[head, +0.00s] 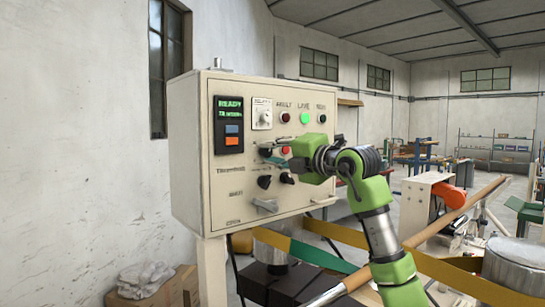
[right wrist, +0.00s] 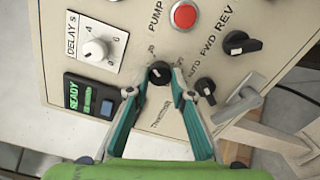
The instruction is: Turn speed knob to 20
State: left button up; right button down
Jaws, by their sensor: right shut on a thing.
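The beige control box (head: 250,201) carries the knobs. My right gripper (head: 272,155) reaches its front face from the right in the head view. In the right wrist view, its teal fingers (right wrist: 160,84) are closed around a small black knob (right wrist: 159,72) with a light mark on its face. A scale and a label surround this knob, but the lettering is too small to read surely, so I cannot confirm it is the speed knob. In the head view my gripper mostly hides this knob. My left gripper is out of view.
Close by are a white delay dial (right wrist: 95,50), a red pump button (right wrist: 184,15), a FWD/REV knob (right wrist: 240,43), another black knob (right wrist: 205,87) and a grey lever (right wrist: 238,105). The lit READY display (head: 229,112) is at the upper left. A long pole (head: 455,225) stretches at the right.

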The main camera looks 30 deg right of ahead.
jog(key=shift+m, duration=1.1)
jog(key=c, duration=1.8)
grip_release()
jog(key=shift+s, duration=0.1)
jog(key=s, duration=0.8)
jog(key=s+d, duration=0.1)
jog(key=s, duration=0.2)
jog(key=shift+s, duration=0.4)
